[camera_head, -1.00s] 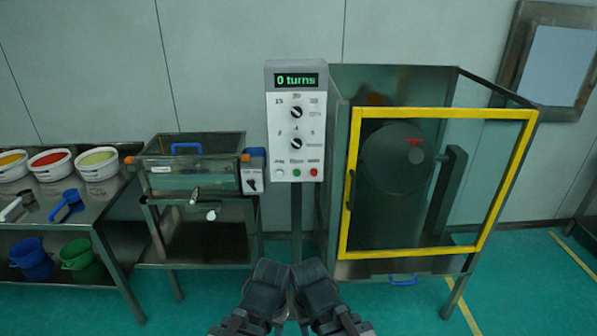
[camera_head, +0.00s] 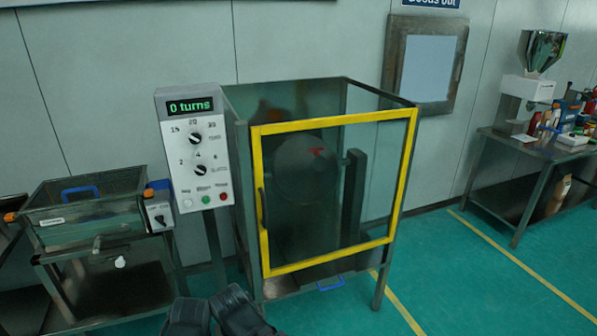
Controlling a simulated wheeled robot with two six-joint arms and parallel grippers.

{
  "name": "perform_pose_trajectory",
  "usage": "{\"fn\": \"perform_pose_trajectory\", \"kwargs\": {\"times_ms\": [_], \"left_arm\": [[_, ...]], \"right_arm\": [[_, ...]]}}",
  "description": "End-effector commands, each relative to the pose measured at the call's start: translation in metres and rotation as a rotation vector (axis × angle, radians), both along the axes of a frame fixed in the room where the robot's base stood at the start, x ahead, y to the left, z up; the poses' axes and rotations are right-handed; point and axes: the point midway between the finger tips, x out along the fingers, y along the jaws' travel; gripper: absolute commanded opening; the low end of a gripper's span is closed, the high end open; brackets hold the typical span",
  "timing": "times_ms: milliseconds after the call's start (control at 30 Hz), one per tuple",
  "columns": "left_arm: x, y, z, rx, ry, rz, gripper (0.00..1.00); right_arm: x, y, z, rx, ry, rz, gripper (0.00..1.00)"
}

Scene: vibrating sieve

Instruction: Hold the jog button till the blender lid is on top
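The grey control box (camera_head: 178,150) on its post has a green display (camera_head: 190,106) reading "0 turns" and two black knobs. Along its bottom are a white button (camera_head: 187,204), apparently the jog button, a green one and a red one. The blender drum (camera_head: 305,190) is dim behind the yellow-framed guard (camera_head: 330,122), which looks closed. A red part (camera_head: 318,153) shows near its top; I cannot tell whether it is on the lid. My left gripper (camera_head: 187,316) and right gripper (camera_head: 238,309) are low at the bottom edge, away from the box. Their fingers are unclear.
A sieve machine (camera_head: 85,215) with a blue handle and a small switch box stands left of the control box. A metal table (camera_head: 510,170) with a hopper machine (camera_head: 535,75) stands at the far right. A wall hatch (camera_head: 425,65) is behind. Green floor (camera_head: 455,285) is clear at right.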

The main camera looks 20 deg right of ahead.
Motion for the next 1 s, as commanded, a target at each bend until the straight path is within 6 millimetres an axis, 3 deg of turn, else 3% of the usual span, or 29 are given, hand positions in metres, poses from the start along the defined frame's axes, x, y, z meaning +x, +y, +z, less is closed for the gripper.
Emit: {"fn": "perform_pose_trajectory", "kwargs": {"times_ms": [33, 267, 1000], "left_arm": [[0.0, 0.0, 0.0, 0.0, 0.0, 0.0, 0.43], [0.0, 0.0, 0.0, 0.0, 0.0, 0.0, 0.01], [0.0, 0.0, 0.0, 0.0, 0.0, 0.0, 0.0]], "right_arm": [[0.0, 0.0, 0.0, 0.0, 0.0, 0.0, 0.5], [0.0, 0.0, 0.0, 0.0, 0.0, 0.0, 0.5], [0.0, 0.0, 0.0, 0.0, 0.0, 0.0, 0.5]]}}
